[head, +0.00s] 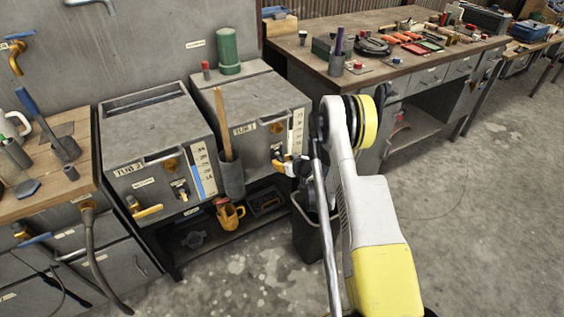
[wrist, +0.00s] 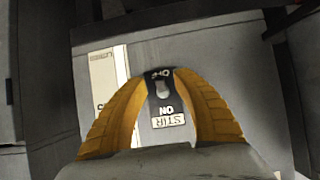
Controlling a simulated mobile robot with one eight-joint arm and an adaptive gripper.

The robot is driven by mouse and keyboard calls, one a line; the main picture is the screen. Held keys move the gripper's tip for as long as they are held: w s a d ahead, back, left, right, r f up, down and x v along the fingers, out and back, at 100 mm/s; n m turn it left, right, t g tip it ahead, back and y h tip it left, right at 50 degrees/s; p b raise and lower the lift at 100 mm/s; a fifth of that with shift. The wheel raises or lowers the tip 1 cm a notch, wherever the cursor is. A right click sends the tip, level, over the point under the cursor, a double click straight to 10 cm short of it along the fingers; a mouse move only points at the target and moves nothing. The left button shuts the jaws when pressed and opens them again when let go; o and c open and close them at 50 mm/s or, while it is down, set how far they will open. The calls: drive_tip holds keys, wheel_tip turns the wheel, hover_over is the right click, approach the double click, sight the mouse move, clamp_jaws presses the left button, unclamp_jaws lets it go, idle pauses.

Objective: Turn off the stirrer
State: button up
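The stirrer switch is a black plate (wrist: 161,106) with a small grey lever (wrist: 163,88), marked OFF and ON, above a STIR label (wrist: 168,121); the lettering appears upside down in the wrist view. It is on the front of the grey TUB 1 box (head: 262,105). My gripper (wrist: 163,72) has its yellow fingers on either side of the plate, with a gap between the tips. The lever shows between them, and I cannot tell whether they touch it.
The TUB 2 box (head: 160,130) stands at left. A grey holder (head: 232,180) with a wooden stick hangs between the boxes. A dark bin (head: 312,235) is below my arm. A workbench with tools (head: 400,55) stands behind right. The floor at right is clear.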

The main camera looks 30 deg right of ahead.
drive_tip(key=shift+r, duration=0.1)
wheel_tip(320, 180, up, 10)
drive_tip(key=shift+f, duration=0.1)
idle(0.3)
drive_tip(key=shift+s, duration=0.1)
